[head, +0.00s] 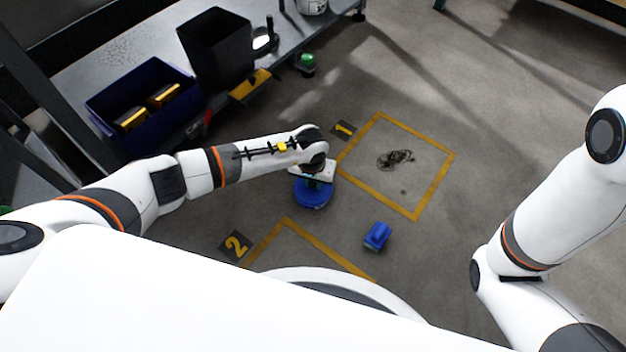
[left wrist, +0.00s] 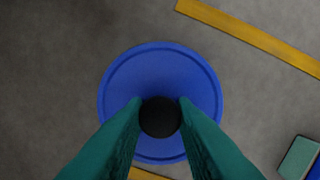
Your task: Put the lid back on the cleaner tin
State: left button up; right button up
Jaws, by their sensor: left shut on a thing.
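My left gripper (head: 314,178) points down over the floor, left of the yellow square marked 1. In the left wrist view its green fingers (left wrist: 160,118) are shut on the black knob (left wrist: 160,117) of a round blue lid (left wrist: 160,67). The lid also shows in the head view (head: 312,196) under the gripper. Whether a tin stands beneath the lid is hidden. A white container (head: 312,5) with dark marks is cut off at the top edge; I cannot tell if it is the cleaner tin. My right arm is at the right, its gripper out of view.
A small blue block (head: 376,236) lies on the floor right of the lid. A dark tangle (head: 395,160) lies in square 1. A bench holds a blue crate (head: 112,98) and a black bin (head: 215,48). A green-topped item (head: 305,63) is by its edge.

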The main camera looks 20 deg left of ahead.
pick_arm(q)
jog(key=shift+f, duration=0.1)
dwell(0.6)
jog(key=o, duration=1.5)
